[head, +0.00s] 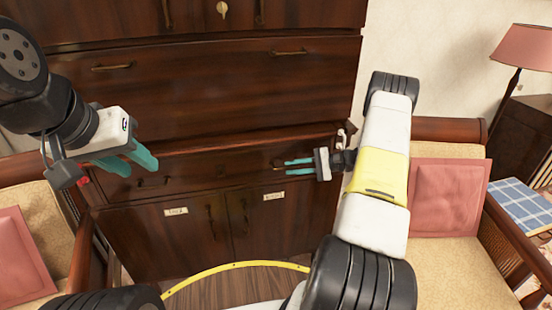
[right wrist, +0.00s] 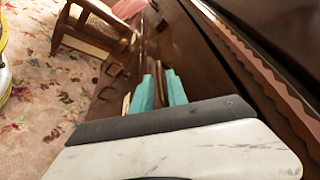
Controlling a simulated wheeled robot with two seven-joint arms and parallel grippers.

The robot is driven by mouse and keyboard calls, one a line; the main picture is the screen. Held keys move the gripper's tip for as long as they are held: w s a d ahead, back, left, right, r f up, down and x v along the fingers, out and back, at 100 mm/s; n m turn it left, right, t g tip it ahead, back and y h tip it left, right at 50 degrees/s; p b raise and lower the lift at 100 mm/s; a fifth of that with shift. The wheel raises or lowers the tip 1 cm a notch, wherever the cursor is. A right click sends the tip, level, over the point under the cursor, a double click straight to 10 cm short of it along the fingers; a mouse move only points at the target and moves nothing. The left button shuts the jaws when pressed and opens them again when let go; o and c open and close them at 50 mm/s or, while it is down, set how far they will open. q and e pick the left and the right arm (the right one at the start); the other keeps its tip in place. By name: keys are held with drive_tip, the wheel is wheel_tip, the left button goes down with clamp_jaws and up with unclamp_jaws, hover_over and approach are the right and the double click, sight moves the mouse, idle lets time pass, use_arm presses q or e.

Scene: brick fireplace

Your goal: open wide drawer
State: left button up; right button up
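The wide drawer (head: 220,171) spans the dark wood cabinet above the lower doors and looks shut. It has a handle at its left (head: 153,182) and another at its right (head: 278,164). My right gripper (head: 287,167) is at the right handle, its two teal fingers parted with a narrow gap. The right wrist view shows these fingers (right wrist: 160,90) close to the drawer front, with a brownish strip between them; I cannot tell if they touch the handle. My left gripper (head: 142,170) is open and empty, in front of the drawer's left part.
Two lower doors (head: 230,225) with labels and handles sit under the drawer. A larger panel (head: 210,90) with handles is above. Armchairs with pink cushions flank the cabinet, left (head: 20,255) and right (head: 450,195). A lamp (head: 525,48) stands at the far right.

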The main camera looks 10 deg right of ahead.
drive_tip(key=shift+x, duration=1.3)
clamp_jaws()
idle(0.5)
